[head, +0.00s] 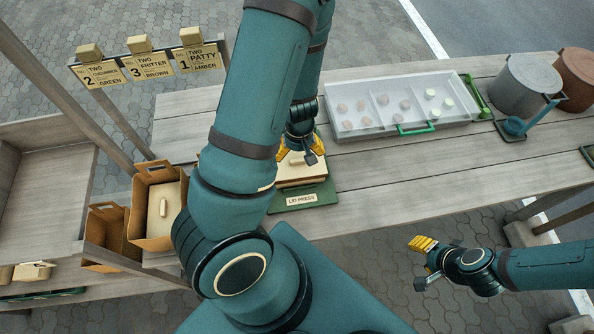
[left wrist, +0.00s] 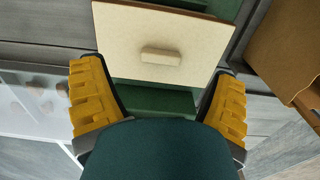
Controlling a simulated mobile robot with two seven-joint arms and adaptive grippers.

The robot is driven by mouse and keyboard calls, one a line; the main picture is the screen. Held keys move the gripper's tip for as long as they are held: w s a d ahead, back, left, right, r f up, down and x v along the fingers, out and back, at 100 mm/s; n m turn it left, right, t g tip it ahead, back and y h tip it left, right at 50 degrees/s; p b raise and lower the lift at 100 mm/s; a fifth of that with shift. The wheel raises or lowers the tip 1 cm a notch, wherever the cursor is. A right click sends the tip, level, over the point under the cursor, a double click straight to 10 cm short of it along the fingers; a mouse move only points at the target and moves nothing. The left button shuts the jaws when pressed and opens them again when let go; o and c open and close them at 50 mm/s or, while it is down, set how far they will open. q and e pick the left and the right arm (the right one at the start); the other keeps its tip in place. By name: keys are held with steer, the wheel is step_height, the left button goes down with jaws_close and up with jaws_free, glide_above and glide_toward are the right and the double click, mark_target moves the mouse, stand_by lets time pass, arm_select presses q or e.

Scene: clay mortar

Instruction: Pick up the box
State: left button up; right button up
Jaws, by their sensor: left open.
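A box with a flat cream lid and a small raised handle (head: 299,170) sits on the green mat labelled LID PRESS (head: 303,199). In the left wrist view the cream lid (left wrist: 200,40) lies ahead of the fingers, its handle roughly centred between them. My left gripper (head: 301,148) is open over the far part of the box and partly hides it; in the left wrist view its yellow fingers (left wrist: 158,95) are spread wide with nothing between them. My right gripper (head: 420,244) is over the paving beyond the table's near edge, apart from the box; its finger gap is unclear.
A clear tray (head: 400,103) with several round pieces lies right of the box. Grey (head: 522,86) and brown (head: 575,75) pots stand at the far right. Brown cartons (head: 152,205) stand at left, one holding a cream-lidded item. Number signs (head: 146,66) stand behind. Bare planks lie right of the mat.

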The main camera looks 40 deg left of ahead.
mark_target(298, 160)
arm_select(q)
steer(key=f, duration=0.1)
steer(key=f+b, duration=0.1)
steer(key=f, duration=0.1)
steer(key=f+b, duration=0.1)
steer(key=f, duration=0.1)
steer(key=shift+w+a, duration=0.1)
steer(key=shift+a, duration=0.15)
steer(key=shift+r, duration=0.1)
steer(key=c, duration=1.5)
steer(key=shift+o, duration=0.2)
